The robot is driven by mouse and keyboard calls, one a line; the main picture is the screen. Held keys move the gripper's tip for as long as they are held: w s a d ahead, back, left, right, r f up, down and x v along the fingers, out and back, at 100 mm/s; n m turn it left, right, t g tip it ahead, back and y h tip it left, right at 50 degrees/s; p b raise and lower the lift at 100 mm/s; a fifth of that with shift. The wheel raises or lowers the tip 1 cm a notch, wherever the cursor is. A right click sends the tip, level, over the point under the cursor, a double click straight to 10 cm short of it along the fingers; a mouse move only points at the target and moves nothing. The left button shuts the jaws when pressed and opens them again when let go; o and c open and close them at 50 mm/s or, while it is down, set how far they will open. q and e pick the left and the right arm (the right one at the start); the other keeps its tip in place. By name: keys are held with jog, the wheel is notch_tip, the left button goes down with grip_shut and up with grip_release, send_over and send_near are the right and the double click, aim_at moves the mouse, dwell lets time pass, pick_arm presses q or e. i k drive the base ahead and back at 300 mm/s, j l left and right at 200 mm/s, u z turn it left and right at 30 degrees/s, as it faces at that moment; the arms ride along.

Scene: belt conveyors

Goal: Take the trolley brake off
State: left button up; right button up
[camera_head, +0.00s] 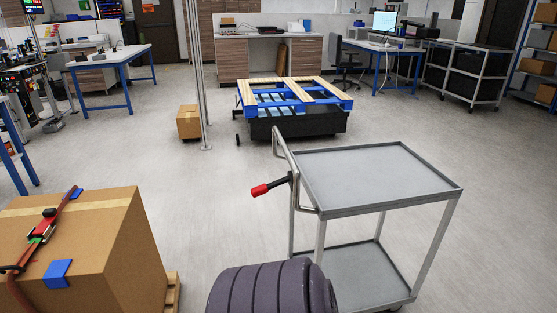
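The grey two-shelf trolley (375,172) stands to the right of centre. Its bent metal push handle (285,157) rises on its left side. A lever with a black shaft and a red grip (260,190), which looks like the brake lever, sticks out to the left from below the handle, slightly tilted with the red end lower. The lower shelf (362,272) is bare. The trolley's lower left corner and most of its wheels are hidden or out of the picture. Neither of my grippers is in view, and nothing touches the lever.
A strapped cardboard box (117,240) on a pallet fills the lower left. Behind the trolley is a blue pallet lift (290,97) with a wooden pallet. A small box (189,122) stands by metal poles (199,75). The floor left of the lever is clear.

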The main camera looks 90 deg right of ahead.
aim_at(256, 191)
jog(key=z, duration=0.5)
jog(key=j+z, duration=0.15)
jog(key=z, duration=0.8)
jog(key=k+z, duration=0.1)
jog(key=z, duration=0.4)
jog(key=j+z, duration=0.1)
jog(key=z, duration=0.4)
